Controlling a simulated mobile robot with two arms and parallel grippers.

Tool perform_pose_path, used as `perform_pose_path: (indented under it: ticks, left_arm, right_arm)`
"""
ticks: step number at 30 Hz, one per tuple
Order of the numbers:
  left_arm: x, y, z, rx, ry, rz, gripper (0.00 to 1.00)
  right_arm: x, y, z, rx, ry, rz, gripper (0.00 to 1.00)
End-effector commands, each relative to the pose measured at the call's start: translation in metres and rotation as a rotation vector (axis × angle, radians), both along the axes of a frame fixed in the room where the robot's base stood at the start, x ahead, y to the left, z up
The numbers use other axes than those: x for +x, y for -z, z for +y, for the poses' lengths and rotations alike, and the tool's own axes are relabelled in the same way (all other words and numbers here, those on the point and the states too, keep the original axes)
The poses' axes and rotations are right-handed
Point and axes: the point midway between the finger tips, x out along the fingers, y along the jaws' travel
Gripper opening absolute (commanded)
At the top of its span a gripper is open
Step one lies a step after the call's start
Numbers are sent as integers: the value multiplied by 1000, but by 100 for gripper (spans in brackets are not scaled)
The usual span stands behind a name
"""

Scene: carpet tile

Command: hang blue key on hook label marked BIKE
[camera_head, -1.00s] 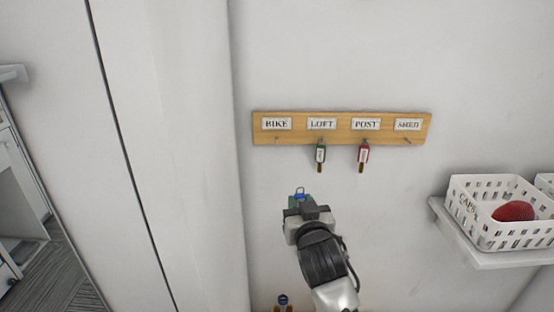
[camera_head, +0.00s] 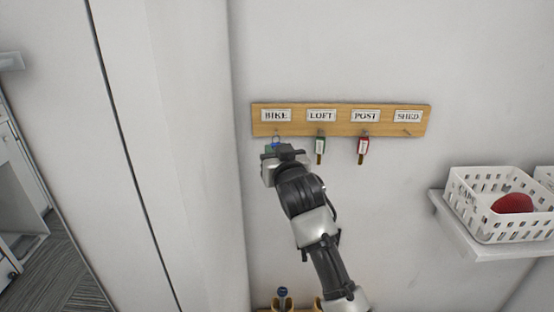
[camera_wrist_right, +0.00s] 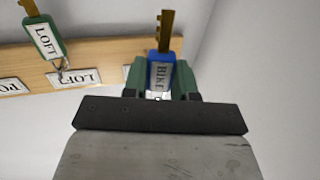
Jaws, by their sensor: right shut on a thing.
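The wooden hook board (camera_head: 342,129) is on the wall with labels BIKE (camera_head: 276,115), LOFT, POST and SHED. My right gripper (camera_head: 272,150) is just below the BIKE label, close under its hook. In the right wrist view the gripper (camera_wrist_right: 161,80) is shut on the blue key (camera_wrist_right: 163,58), whose tag reads BIKE. My left gripper is not in view.
The SHED hook (camera_head: 407,132) is empty. A white basket (camera_head: 490,218) with a red thing (camera_head: 512,203) stands on a shelf (camera_head: 470,242) at the right. A wall corner runs just left of the board. A dark-blue-topped item (camera_head: 283,293) is at the bottom edge.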

Motion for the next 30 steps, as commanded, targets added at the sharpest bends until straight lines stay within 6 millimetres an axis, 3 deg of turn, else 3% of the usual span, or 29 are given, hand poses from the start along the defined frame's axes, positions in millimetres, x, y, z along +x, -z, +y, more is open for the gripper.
perform_pose_path:
  ticks: [30]
  left_arm:
    - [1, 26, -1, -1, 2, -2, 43]
  right_arm:
    - [56, 10, 0, 0, 1, 0, 4]
